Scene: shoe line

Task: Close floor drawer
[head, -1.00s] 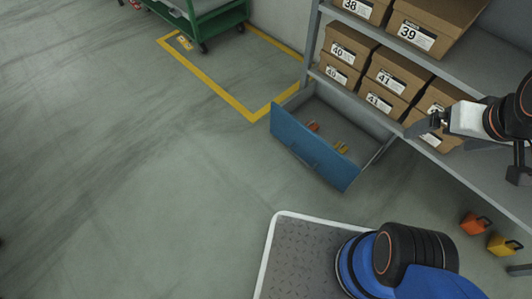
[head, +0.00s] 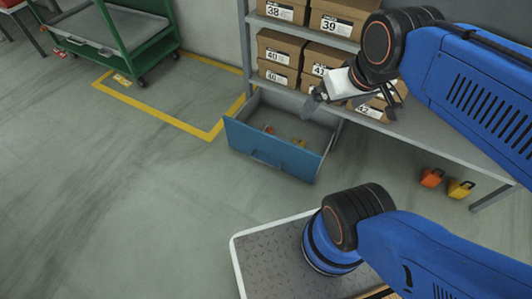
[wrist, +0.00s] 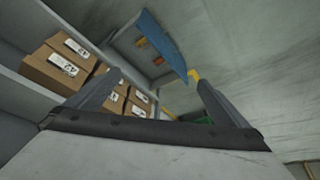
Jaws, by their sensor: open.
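The floor drawer (head: 270,152) has a blue front and stands pulled out from under the grey shelf unit. Small orange and yellow items lie inside it. In the wrist view the drawer's blue front (wrist: 162,42) shows at the top, beyond the fingers. My gripper (head: 312,104) is open and empty, in front of the lower shelf, above and right of the drawer in the head view. In the wrist view its two fingers (wrist: 157,92) are spread apart with nothing between them. It does not appear to touch the drawer.
Shoe boxes (head: 281,48) fill the shelves above the drawer. An orange block (head: 431,178) and a yellow block (head: 460,189) with handles sit on the floor at right. A green cart (head: 110,40) stands at back left by yellow floor tape (head: 165,118). Floor left of the drawer is clear.

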